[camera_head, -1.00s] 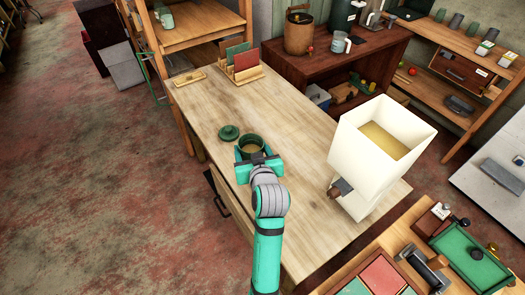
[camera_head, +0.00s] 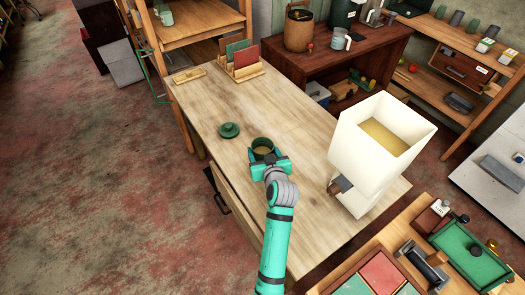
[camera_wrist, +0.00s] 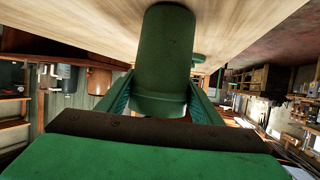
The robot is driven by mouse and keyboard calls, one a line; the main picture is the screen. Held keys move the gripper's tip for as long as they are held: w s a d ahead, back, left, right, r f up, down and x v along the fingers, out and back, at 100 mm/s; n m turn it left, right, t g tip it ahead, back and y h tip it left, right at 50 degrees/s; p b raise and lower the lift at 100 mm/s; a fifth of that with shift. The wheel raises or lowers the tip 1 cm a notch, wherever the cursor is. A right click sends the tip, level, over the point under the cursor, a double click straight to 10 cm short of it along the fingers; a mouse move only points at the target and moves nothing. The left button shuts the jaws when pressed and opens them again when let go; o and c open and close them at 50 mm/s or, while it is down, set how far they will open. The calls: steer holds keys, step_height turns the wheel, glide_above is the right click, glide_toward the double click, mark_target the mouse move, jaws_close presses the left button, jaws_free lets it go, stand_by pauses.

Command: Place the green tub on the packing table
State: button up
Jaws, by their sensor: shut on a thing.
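The green tub (camera_head: 263,144) is a dark green round pot, open at the top with a tan inside. It also fills the middle of the wrist view (camera_wrist: 165,60). My gripper (camera_head: 269,162) is shut on its near side, with one finger on each side of it. The tub is over the pale wooden table (camera_head: 285,115); I cannot tell whether its base touches the top. A green lid with a knob (camera_head: 229,130) lies on the table just left of the tub, apart from it.
A tall cream bin-like container (camera_head: 350,150) stands on the table to the right. A wooden rack with coloured folders (camera_head: 241,62) and a small wooden tray (camera_head: 188,76) are at the far end. The tabletop between is clear.

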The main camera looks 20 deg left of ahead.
stand_by(0.3)
steer(key=o, duration=1.5)
steer(key=shift+f, duration=0.1)
